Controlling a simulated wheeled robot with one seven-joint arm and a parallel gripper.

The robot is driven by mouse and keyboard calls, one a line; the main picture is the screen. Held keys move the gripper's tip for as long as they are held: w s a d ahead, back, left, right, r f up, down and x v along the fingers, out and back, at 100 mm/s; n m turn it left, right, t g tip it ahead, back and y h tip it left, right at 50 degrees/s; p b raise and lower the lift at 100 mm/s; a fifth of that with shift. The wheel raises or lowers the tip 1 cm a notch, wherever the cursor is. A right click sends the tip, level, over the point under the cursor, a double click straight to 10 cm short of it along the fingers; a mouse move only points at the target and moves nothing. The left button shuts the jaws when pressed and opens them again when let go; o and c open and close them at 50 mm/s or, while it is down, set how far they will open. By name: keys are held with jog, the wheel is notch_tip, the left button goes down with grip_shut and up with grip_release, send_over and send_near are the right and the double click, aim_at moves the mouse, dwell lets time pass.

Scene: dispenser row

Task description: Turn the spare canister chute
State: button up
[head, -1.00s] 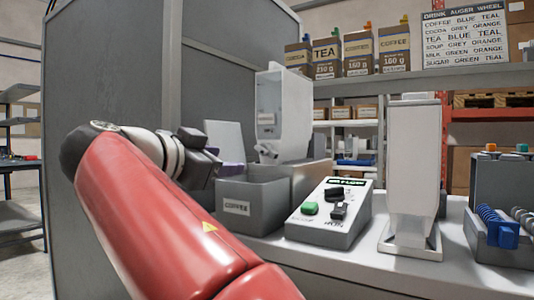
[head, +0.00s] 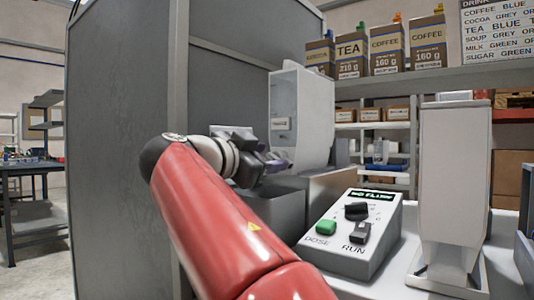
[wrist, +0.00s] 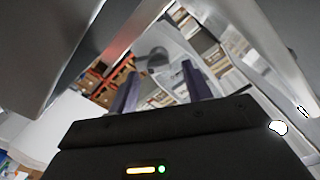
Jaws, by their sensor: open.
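A white canister (head: 312,115) stands at the back left beside the grey cabinet. Its lower front, where a chute would be, is hidden behind my gripper (head: 272,163). A second white canister (head: 455,175) stands upright in a stand at the right, apart from my arm. I see no mark that tells which is the spare. My gripper is open, at the lower left of the back canister. In the wrist view its two purple fingers (wrist: 159,72) are apart, with a small grey rounded part (wrist: 153,59) beyond them. I cannot tell whether they touch anything.
A control box (head: 350,232) with a green button and black knobs sits between the canisters. A grey bin (head: 275,212) is partly hidden behind my arm. The tall grey cabinet (head: 125,130) closes off the left. Boxes (head: 384,50) stand on the shelf above.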

jog(key=shift+w+d, duration=0.1)
jog(key=shift+w, duration=0.05)
jog(key=shift+c, duration=0.3)
jog(key=c, duration=0.9)
jog(key=shift+c, duration=0.2)
jog(key=shift+n, duration=0.3)
jog(key=n+b, duration=0.1)
jog(key=n, duration=0.3)
jog(key=shift+w+n, duration=0.1)
jog(key=shift+n, duration=0.2)
jog(key=n, duration=0.5)
jog(key=shift+a+n, duration=0.2)
jog(key=shift+n, duration=0.1)
